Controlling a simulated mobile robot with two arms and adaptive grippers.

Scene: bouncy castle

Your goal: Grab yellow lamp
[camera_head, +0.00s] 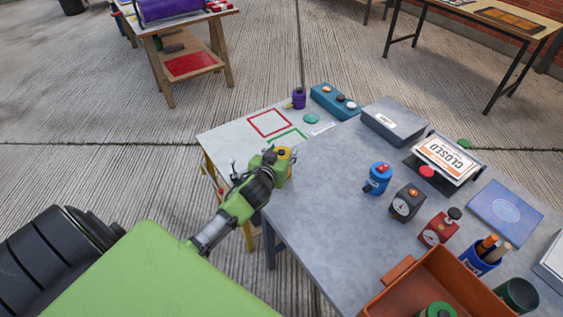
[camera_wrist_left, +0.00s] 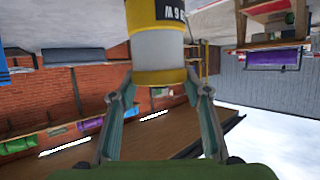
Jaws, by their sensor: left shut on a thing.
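The yellow lamp (camera_head: 284,152) is at the end of my left arm in the head view, near the left edge of the grey table. It is small there and partly hidden by the gripper. In the left wrist view the lamp (camera_wrist_left: 158,45) is a yellow and grey cylinder with a dark marked label, cut off by the top edge. My left gripper (camera_wrist_left: 160,85) has its two fingers on either side of the lamp's lower yellow end and is shut on it. The left gripper also shows in the head view (camera_head: 276,163). My right gripper is not in view.
The grey table (camera_head: 320,215) holds a blue canister (camera_head: 377,178), a black gauge box (camera_head: 407,203), a red gauge box (camera_head: 439,229), a closed sign (camera_head: 445,157) and an orange crate (camera_head: 398,304). A white table (camera_head: 232,138) with red and green squares adjoins it.

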